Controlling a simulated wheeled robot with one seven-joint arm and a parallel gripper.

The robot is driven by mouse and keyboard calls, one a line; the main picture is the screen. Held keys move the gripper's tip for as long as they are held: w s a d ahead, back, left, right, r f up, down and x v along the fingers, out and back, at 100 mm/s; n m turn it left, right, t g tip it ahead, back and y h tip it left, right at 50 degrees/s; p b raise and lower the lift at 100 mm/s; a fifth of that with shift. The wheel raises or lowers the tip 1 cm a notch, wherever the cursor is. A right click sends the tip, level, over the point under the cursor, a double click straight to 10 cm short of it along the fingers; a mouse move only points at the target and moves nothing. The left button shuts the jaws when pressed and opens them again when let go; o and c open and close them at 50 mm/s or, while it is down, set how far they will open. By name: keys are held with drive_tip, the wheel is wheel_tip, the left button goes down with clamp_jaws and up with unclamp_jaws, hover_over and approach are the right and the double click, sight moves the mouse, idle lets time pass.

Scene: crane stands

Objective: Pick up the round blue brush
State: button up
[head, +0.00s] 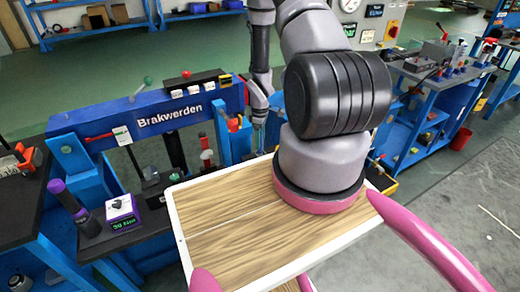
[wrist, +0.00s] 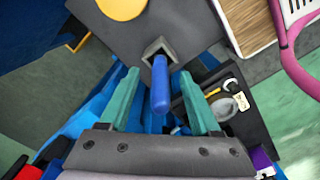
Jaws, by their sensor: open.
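A blue rounded rod (wrist: 160,86), which looks like the handle of the round blue brush, shows in the wrist view. Its far end sits in a square grey holder (wrist: 152,48) on a dark grey surface; the rest of it is hidden there. My gripper (wrist: 158,73) is open, with one teal finger on each side of the rod. Gaps show between the rod and both fingers. In the head view the brush cannot be made out, and my arm reaches down beside the blue Brakwerden stand (head: 180,118).
A wood-topped board (head: 225,225) with a pale rim lies in front of the stand. A dark tray (wrist: 228,104) with small items is right of my gripper in the wrist view. A purple-topped torch (head: 72,205) stands on the left bench. Green floor is open behind.

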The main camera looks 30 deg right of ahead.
drive_tip(key=shift+f, duration=0.55)
clamp_jaws()
drive_tip(key=shift+r, duration=0.1)
